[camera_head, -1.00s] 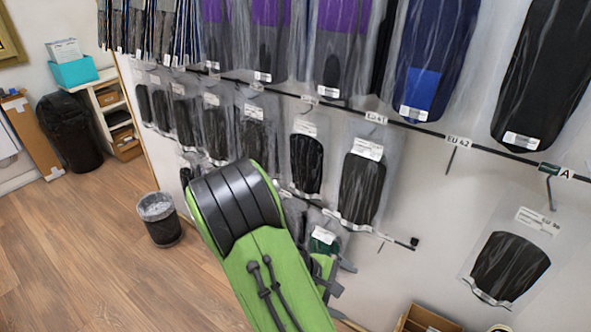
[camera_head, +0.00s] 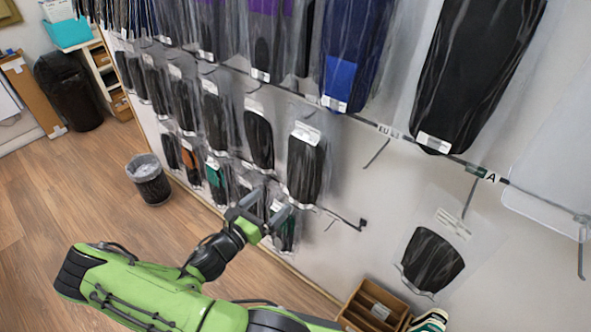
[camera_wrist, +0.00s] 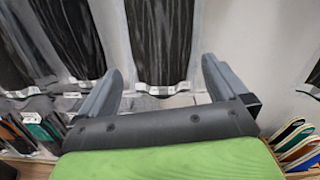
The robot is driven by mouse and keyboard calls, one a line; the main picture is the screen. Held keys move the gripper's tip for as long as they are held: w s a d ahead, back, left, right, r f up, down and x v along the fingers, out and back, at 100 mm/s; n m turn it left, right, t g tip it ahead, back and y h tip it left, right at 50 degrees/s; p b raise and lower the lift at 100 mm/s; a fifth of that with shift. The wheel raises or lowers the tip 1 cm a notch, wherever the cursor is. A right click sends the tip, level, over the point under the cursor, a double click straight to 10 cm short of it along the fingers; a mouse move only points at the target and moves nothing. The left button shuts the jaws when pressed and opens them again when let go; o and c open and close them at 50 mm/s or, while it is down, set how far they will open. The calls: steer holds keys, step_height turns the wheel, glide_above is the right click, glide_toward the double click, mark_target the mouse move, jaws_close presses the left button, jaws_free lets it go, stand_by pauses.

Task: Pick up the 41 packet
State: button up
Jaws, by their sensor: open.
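Clear packets holding dark insoles hang on wall hooks. No 41 is readable now. The rightmost packet of the middle row (camera_head: 305,168) hangs left of a rail label starting "EU" (camera_head: 390,131), so it may be the 41 packet. My gripper (camera_head: 262,208) is open and empty, just below and left of this packet in the head view. In the wrist view a dark packet (camera_wrist: 160,35) hangs upright ahead, between the lines of my open fingers (camera_wrist: 162,75). Its lower edge shows white just beyond the fingertips; contact cannot be told.
Other packets crowd to the left (camera_head: 258,138) and above (camera_head: 345,55). An empty hook (camera_head: 377,152) and a lone packet (camera_head: 432,258) are to the right. A wooden box (camera_head: 372,305) stands below. A bin (camera_head: 149,182) is on the open floor.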

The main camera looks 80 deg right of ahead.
mark_target(300, 177)
steer(key=x, duration=1.2)
steer(key=shift+s+d+f+b, duration=0.1)
steer(key=shift+s+d+b, duration=0.1)
steer(key=shift+s+b, duration=0.1)
steer(key=shift+w+a, duration=0.1)
steer(key=shift+c, duration=0.5)
steer(key=c, duration=0.7)
